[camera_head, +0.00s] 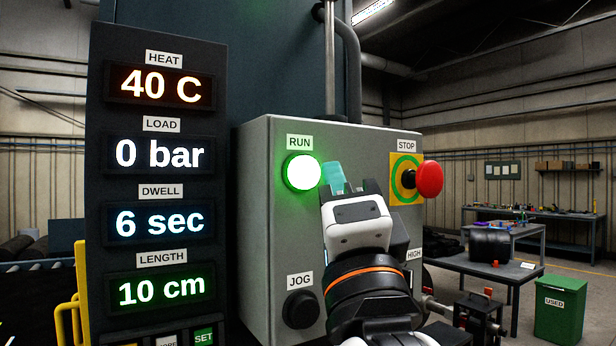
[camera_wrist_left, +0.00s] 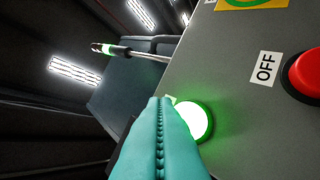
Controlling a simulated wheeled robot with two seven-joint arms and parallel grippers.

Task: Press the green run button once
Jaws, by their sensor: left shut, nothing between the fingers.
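The green run button (camera_head: 302,172) glows bright white-green under the RUN label on the grey control box. My left gripper (camera_head: 335,178) is shut and empty, its teal fingertips just right of the button in the head view. In the left wrist view the shut teal fingers (camera_wrist_left: 160,105) partly cover the lit button (camera_wrist_left: 195,121). I cannot tell whether the fingertips touch it. My right gripper is not in view.
A red STOP button (camera_head: 430,179) on a yellow plate sits to the right, and a black JOG button (camera_head: 300,309) below. A red button (camera_wrist_left: 305,74) labelled OFF shows in the left wrist view. A display panel (camera_head: 160,220) stands to the left.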

